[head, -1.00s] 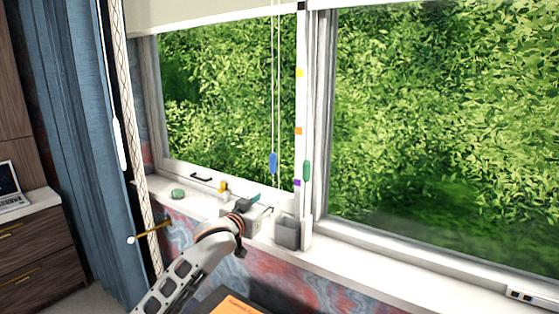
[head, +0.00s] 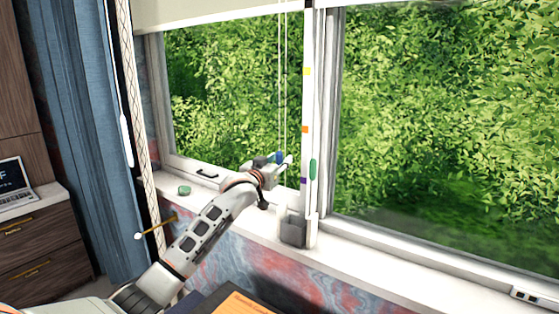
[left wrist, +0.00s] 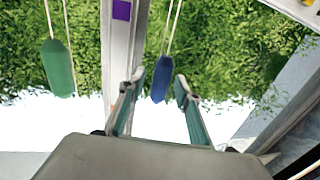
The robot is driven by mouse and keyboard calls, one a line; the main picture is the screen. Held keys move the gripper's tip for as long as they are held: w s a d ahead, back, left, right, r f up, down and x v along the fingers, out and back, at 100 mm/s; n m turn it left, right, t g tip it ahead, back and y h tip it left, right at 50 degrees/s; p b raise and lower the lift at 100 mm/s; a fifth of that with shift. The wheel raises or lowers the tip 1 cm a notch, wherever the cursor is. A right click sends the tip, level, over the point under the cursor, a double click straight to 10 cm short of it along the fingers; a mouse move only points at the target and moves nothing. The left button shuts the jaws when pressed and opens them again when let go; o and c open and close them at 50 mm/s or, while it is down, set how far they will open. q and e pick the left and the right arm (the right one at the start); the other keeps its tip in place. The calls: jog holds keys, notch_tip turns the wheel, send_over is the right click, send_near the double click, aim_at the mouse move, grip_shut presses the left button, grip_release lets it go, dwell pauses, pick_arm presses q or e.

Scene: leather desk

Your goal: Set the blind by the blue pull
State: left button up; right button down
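The blue pull (head: 278,157) hangs on its cords in front of the left window pane. My left gripper (head: 278,162) is raised at the pull and partly hides it in the head view. In the left wrist view the blue pull (left wrist: 161,80) shows between the two fingertips of my open left gripper (left wrist: 160,84), with a gap on each side. Whether it is fully between the fingers or slightly beyond the tips I cannot tell. The cream blind (head: 210,10) covers only the top of the window. My right gripper is not in view.
A green pull (head: 312,168) hangs close by to the right, also in the wrist view (left wrist: 58,68). The window post carries yellow (head: 307,72), orange (head: 305,129) and purple (head: 303,181) marks. A grey cup (head: 293,231) and a green item (head: 184,190) stand on the sill.

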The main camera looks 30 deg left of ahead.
pick_arm(q)
jog(key=shift+w, duration=0.2)
grip_shut()
notch_tip(320, 180, up, 28)
jog(key=shift+f, duration=0.2)
dwell(0.4)
grip_release()
jog(key=s, duration=1.2)
jog(key=shift+d, duration=0.3)
